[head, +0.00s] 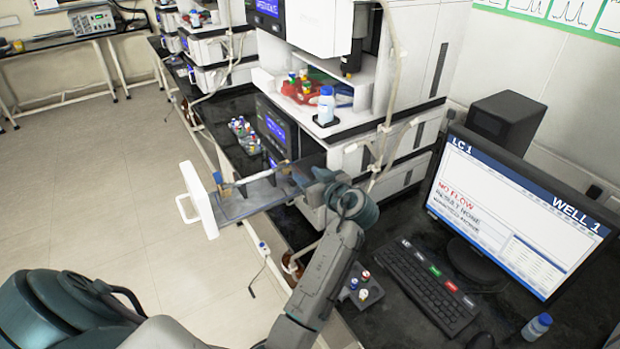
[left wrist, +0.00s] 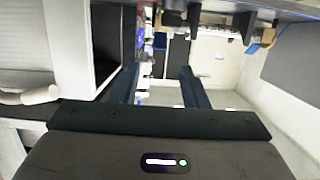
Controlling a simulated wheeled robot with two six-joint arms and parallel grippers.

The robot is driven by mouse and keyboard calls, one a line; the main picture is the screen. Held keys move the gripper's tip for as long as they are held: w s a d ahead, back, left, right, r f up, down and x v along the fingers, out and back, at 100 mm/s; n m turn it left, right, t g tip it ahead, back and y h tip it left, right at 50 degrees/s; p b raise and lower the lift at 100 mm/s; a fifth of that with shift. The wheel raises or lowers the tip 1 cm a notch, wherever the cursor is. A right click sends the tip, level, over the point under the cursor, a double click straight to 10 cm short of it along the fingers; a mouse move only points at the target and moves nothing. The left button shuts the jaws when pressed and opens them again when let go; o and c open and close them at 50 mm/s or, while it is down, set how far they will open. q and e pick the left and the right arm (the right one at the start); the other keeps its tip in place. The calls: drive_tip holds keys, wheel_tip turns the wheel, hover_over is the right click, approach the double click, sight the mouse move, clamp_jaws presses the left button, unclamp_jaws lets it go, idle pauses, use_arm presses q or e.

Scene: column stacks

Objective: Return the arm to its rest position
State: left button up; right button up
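My left arm comes in from the lower left of the head view. My left gripper (head: 300,172) is over the inner end of a pulled-out drawer (head: 238,204) with a white front and handle. In the left wrist view, the two dark fingers of the gripper (left wrist: 159,80) stand apart with nothing visible between them. Holders with tan and blue parts stand on the drawer and also show at the top of the wrist view (left wrist: 262,38). Whether the gripper touches the drawer is hard to tell. My right gripper is not in view.
White instrument stacks (head: 415,115) stand behind the arm. A monitor (head: 510,215), a keyboard (head: 430,285) and a small vial rack (head: 360,291) are on the dark bench to the right. A blue-capped bottle (head: 326,105) stands higher up. Floor at left is clear.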

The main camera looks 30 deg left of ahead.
use_arm(q)
drive_tip(key=s+f+m+h, duration=0.5)
drive_tip(key=s+f, duration=0.8)
drive_tip(key=s, duration=0.1)
drive_tip(key=s+d+f+m+g+h, duration=0.15)
drive_tip(key=s+d+m+h, duration=0.3)
drive_tip(key=s, duration=0.65)
drive_tip(key=s+d+f+m+g+h, duration=0.15)
drive_tip(key=s+d+m+h, duration=0.35)
drive_tip(key=s, duration=0.5)
wheel_tip(320, 180, down, 32)
drive_tip(key=a+g+y+b, duration=0.1)
drive_tip(key=a+y+b, duration=0.1)
drive_tip(key=b, duration=0.1)
drive_tip(key=s+a+f+n+g+b, duration=0.1)
drive_tip(key=s+f+b, duration=0.1)
drive_tip(key=s+f, duration=1.7)
wheel_tip(320, 180, down, 4)
drive_tip(key=shift+a+r+h, duration=0.15)
drive_tip(key=shift+a+h, duration=0.05)
drive_tip(key=shift+h, duration=0.15)
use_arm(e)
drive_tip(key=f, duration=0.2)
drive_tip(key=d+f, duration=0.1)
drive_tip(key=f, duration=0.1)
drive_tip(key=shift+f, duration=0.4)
